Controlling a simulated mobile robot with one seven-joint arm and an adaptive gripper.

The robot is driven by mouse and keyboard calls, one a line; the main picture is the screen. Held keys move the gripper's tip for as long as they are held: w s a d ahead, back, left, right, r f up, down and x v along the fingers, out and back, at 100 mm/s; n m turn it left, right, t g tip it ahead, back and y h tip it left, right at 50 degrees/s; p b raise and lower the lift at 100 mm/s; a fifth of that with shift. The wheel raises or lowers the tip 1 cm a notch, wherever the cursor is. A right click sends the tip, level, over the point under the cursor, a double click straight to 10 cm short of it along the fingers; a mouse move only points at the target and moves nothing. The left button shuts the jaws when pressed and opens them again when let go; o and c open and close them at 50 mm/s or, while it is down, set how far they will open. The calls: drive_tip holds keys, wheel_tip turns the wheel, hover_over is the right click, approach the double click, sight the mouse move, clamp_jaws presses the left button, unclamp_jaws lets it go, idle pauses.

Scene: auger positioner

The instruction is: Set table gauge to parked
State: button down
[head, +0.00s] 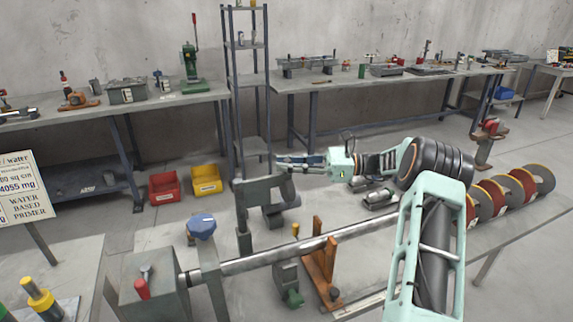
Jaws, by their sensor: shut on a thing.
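My gripper (299,162) points left over the middle workbench, at the end of my pale green arm. Its dark fingers are close together at the upper edge of a grey bracket (262,191), which stands above the bench on a short post. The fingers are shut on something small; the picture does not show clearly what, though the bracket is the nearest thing. I cannot tell for certain which part is the table gauge. A long metal bar (285,253) runs across the bench in front, with a blue knob (202,226) near its left end.
An orange stand (321,264) rises beside the bar. A grey box (153,285) with a red-handled lever (142,289) stands at the left. Large round discs (495,196) line the right. Red (164,187) and yellow (206,180) bins sit on the floor behind.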

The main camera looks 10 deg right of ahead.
drive_tip(key=c, duration=1.8)
unclamp_jaws()
drive_tip(key=shift+w+d, duration=0.15)
drive_tip(key=shift+w, duration=0.05)
drive_tip(key=v, duration=1.2)
